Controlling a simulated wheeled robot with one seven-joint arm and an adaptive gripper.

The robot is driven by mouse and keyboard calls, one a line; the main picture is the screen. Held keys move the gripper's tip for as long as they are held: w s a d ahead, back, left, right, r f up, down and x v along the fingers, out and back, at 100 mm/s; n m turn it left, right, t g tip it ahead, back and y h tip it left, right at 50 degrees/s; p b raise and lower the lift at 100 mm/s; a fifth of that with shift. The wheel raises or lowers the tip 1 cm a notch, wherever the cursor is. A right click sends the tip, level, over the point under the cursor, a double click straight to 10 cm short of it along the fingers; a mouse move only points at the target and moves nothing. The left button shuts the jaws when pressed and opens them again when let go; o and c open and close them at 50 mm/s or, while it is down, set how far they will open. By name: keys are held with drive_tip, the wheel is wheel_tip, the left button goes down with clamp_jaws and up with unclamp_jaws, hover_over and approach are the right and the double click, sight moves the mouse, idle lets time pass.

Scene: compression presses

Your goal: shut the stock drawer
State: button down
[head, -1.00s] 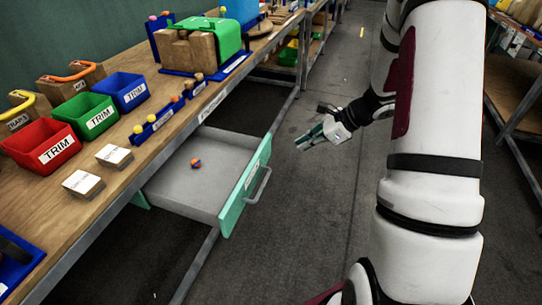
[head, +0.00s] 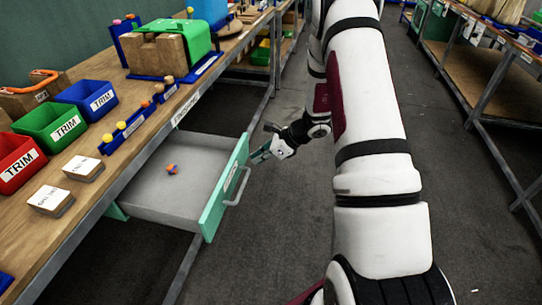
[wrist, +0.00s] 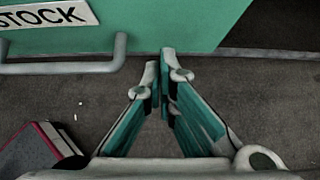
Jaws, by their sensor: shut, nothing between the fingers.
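The stock drawer (head: 212,205) sticks out from under the workbench, open, with a green front and a grey inside. A small orange and blue ball (head: 171,169) lies in it. Its grey handle (head: 240,187) is on the outer face. In the wrist view the drawer front (wrist: 150,25) fills the top, with the handle (wrist: 70,68) and part of a STOCK label at left. My gripper (head: 262,154) is shut and empty near the far end of the drawer front. In the wrist view its fingertips (wrist: 165,65) are just below the front's lower edge, right of the handle; contact cannot be told.
The workbench (head: 105,185) carries red, green and blue TRIM bins, white-topped blocks and a green press (head: 181,42). A bench leg stands behind the drawer. The aisle floor (head: 270,240) in front of the drawer is clear. Another bench (head: 480,85) stands at right.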

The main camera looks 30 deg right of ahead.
sight(184, 154)
drive_tip(key=shift+w+a, duration=0.55)
drive_tip(key=shift+w, duration=0.1)
drive_tip(key=shift+a, duration=0.1)
drive_tip(key=w+a+b, duration=0.5)
drive_tip(key=w+a, duration=1.3)
drive_tip(key=shift+w+a, duration=0.1)
drive_tip(key=shift+a, duration=0.05)
drive_tip(key=shift+r, duration=0.1)
